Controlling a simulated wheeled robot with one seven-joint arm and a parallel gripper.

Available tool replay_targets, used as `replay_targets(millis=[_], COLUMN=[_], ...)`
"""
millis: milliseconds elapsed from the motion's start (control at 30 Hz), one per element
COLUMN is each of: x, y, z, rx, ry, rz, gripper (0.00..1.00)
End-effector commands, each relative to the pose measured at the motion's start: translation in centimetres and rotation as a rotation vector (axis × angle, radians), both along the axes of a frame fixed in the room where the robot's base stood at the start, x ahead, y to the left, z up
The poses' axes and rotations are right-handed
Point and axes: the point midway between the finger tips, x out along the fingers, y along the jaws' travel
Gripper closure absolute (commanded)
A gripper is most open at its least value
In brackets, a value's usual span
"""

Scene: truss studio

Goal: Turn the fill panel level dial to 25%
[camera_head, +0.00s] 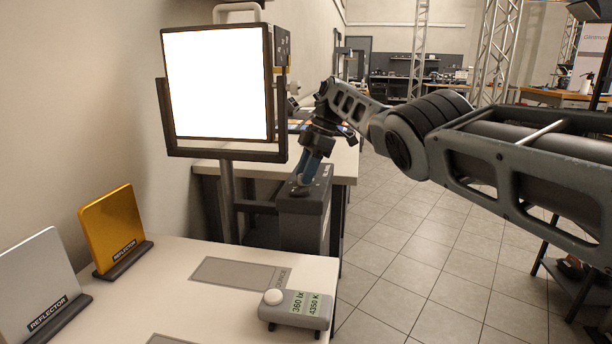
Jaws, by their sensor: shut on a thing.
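The fill panel (217,82) is a bright white lit square in a dark frame, held by a yoke on a stand at the upper left. A dark grey control box (303,222) stands below and to the right of it. My gripper (300,186) points down at the top of this box and is shut on a dark dial there. The gripper and the view angle hide most of the dial, so its setting and its label cannot be read. A light meter (297,308) with a white dome shows 360 lx and 4350 K.
A silver reflector (36,281) and a gold reflector (113,228) stand on the white table (180,262) at the left. A grey marked patch (238,273) lies behind the meter. Another table is behind the box. Tiled floor (440,255) is open at the right, below my arm.

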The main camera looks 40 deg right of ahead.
Motion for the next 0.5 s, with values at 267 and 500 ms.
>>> replay_targets(millis=[267, 500], x=[-0.02, -0.02], y=[-0.01, -0.02], z=[-0.02, -0.01], rx=[-0.001, -0.001], ry=[0.001, 0.001], rz=[0.003, 0.003], gripper=[0.95, 0.54])
